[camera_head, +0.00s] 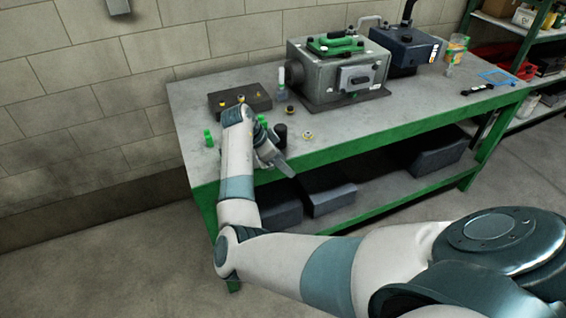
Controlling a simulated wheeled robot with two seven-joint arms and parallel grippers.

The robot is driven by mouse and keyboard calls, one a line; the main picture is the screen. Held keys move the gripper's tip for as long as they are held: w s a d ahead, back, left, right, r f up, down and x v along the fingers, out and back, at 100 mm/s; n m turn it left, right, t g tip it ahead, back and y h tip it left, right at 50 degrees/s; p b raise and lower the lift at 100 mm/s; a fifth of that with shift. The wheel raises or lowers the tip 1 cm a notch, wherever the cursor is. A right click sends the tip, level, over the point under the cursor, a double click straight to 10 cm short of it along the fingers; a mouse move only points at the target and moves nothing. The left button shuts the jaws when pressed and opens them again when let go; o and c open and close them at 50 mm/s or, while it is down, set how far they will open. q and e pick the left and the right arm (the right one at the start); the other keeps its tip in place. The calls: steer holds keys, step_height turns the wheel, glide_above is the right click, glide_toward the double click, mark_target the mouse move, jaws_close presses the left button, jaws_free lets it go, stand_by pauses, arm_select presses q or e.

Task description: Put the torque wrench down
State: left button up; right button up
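The arm that comes in from the right, my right arm, reaches over the front left part of the green-edged workbench (400,124). Its gripper (275,158) points down at the bench's front edge. A pale grey tapered piece sticks out there past the edge; I cannot tell whether it is a finger or a held tool. The fingertips are too small and covered to read. A slim black tool (478,90) lies at the right end of the bench. It may be the torque wrench, but it is too small to be sure. My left gripper is out of view.
A dark tray (228,104) with small parts lies behind my wrist. Green pieces (208,138) and a dark cylinder (281,132) stand nearby. The bench front, right of centre, is clear.

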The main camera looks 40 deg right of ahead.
steer(key=shift+f+b, duration=0.3)
steer(key=shift+f, duration=0.2)
steer(key=o, duration=1.6)
steer(key=b+v, duration=0.3)
steer(key=v, duration=0.9)
steer(key=shift+s+d+r+b, duration=0.15)
steer(key=shift+d+b, duration=0.1)
steer(key=shift+b, duration=0.15)
steer(key=shift+a+r, duration=0.25)
steer(key=shift+r, duration=0.2)
steer(key=shift+a, duration=0.1)
